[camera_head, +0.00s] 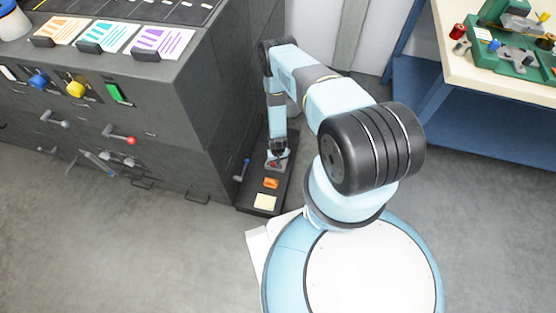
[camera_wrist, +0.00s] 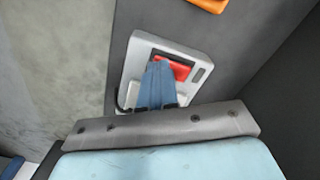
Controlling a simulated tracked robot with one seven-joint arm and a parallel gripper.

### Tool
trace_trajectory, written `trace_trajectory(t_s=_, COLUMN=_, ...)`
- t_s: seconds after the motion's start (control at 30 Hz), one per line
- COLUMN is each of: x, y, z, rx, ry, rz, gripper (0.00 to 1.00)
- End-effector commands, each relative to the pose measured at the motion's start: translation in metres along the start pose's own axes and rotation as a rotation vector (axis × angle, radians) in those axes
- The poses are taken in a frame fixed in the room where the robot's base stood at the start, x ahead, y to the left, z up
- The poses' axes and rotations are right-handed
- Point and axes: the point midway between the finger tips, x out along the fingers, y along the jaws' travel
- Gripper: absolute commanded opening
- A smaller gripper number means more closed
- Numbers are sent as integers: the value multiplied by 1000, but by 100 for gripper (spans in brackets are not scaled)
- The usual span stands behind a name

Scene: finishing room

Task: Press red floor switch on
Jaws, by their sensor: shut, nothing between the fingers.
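The red floor switch is a red rocker (camera_wrist: 178,68) in a light grey housing (camera_wrist: 138,58), set on a dark base plate (camera_head: 252,207) on the floor beside the grey cabinet. In the head view the red rocker (camera_head: 274,163) is small and partly hidden by my gripper. My gripper (camera_head: 277,156) points down at the housing. In the wrist view my gripper (camera_wrist: 158,66) is shut and empty, its tips overlapping the left and lower part of the red rocker. I cannot tell whether they touch it or which way the rocker is tilted.
An orange part (camera_head: 271,183) and a cream label (camera_head: 265,202) are on the same plate. A blue-knobbed lever (camera_head: 242,170) stands at its left edge. The dark cabinet (camera_head: 205,110) rises close on the left. A blue-framed workbench (camera_head: 470,95) is at right.

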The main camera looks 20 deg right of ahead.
Motion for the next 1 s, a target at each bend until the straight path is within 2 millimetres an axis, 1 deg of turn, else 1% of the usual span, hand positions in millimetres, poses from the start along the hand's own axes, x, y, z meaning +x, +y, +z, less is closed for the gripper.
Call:
trace_trajectory(t_s=0.17, x=-6, y=0, z=0, rx=0, ry=0, rz=0, gripper=0)
trace_trajectory(t_s=1.0, x=-60, y=0, z=0, rx=0, ry=0, rz=0, gripper=0)
